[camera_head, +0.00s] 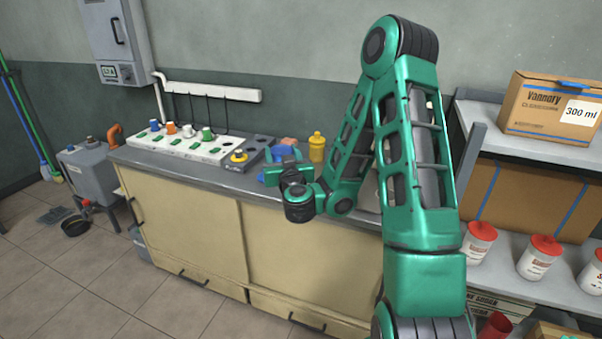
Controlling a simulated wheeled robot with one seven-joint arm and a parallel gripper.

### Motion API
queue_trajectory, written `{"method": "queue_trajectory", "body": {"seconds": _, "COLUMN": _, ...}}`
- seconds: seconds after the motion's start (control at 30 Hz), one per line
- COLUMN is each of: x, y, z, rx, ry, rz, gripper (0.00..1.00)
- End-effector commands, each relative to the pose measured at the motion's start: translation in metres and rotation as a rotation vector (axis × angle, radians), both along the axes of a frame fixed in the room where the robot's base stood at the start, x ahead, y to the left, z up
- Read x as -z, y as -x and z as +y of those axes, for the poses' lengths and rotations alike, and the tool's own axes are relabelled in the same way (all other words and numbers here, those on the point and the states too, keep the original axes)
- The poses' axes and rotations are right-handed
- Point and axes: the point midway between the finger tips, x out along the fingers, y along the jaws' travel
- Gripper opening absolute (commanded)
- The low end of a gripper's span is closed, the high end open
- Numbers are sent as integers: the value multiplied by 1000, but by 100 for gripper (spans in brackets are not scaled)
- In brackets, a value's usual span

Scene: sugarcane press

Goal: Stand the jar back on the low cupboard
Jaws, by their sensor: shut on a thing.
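The low cupboard (190,220) is the long beige unit with sliding doors and a grey top along the wall. My gripper (287,167) is over its right half, pointing away from the camera. It is shut on a blue thing (283,153), which may be the jar; my gripper hides much of it, and I cannot tell whether it touches the top. A yellow jar-shaped container (317,148) stands upright just right of my gripper. White jars with red lids (480,243) stand on the shelf at the right.
A white tray (190,145) with coloured knobs and a dark tray (249,155) with a yellow knob take up the cupboard top left of my gripper. A carton (552,106) sits on the right shelf. My arm hides the cupboard's right end. The floor (130,285) in front is clear.

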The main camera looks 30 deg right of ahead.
Motion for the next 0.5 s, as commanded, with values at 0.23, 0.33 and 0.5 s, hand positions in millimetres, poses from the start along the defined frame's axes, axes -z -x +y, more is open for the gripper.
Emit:
{"method": "queue_trajectory", "body": {"seconds": 0.23, "x": 22, "y": -12, "z": -31, "rx": -5, "ry": 3, "rz": 1, "gripper": 15}}
{"method": "queue_trajectory", "body": {"seconds": 0.33, "x": 31, "y": -17, "z": -44, "rx": -9, "ry": 4, "rz": -1, "gripper": 15}}
{"method": "queue_trajectory", "body": {"seconds": 0.5, "x": 44, "y": -24, "z": -61, "rx": -15, "ry": 4, "rz": -1, "gripper": 15}}
